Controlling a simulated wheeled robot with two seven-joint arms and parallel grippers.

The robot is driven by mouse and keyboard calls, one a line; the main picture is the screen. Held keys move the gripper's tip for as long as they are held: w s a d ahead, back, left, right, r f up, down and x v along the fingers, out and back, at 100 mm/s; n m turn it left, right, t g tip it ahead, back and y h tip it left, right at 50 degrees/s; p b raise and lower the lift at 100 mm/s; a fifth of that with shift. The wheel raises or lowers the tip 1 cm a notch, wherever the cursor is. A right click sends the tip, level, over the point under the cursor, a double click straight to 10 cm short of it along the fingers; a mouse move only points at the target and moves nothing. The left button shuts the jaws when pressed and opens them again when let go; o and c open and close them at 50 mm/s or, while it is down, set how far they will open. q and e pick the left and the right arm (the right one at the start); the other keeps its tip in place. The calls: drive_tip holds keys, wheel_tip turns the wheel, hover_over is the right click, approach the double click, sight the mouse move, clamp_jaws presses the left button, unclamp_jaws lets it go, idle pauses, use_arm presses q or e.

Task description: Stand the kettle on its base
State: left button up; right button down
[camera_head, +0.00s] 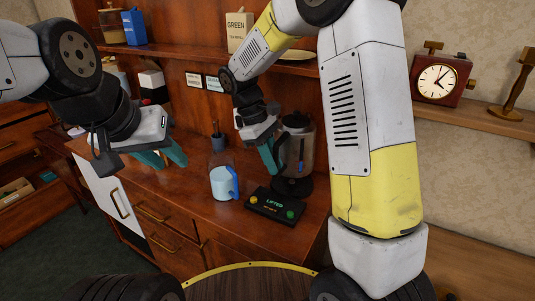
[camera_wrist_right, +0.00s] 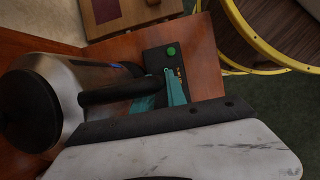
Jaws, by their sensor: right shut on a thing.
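The kettle (camera_head: 298,145) is a steel cylinder with a black lid and a black handle. It looks upright at the right of the wooden counter, above the round dark part of its base (camera_head: 290,187). I cannot tell whether a small gap is left under it. The base's panel reads "LIFTED" and has a green button. My right gripper (camera_head: 272,158) is shut on the kettle's handle; the right wrist view shows the teal fingers (camera_wrist_right: 160,95) at the handle and the steel body (camera_wrist_right: 85,85). My left gripper (camera_head: 168,157) is open and empty above the counter's left part.
A shelf with a green-lettered box (camera_head: 238,30) runs above. A clock (camera_head: 437,80) stands on the right ledge.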

drive_tip(key=shift+s+a+f, duration=0.15)
drive_tip(key=shift+s+f, duration=0.1)
drive_tip(key=shift+f, duration=0.6)
drive_tip(key=shift+w+f, duration=0.1)
drive_tip(key=shift+f, duration=2.05)
drive_tip(key=shift+w+f, duration=0.15)
drive_tip(key=shift+f, duration=0.05)
drive_tip(key=c, duration=1.3)
unclamp_jaws()
drive_tip(key=shift+f, duration=0.1)
drive_tip(key=shift+c, duration=0.2)
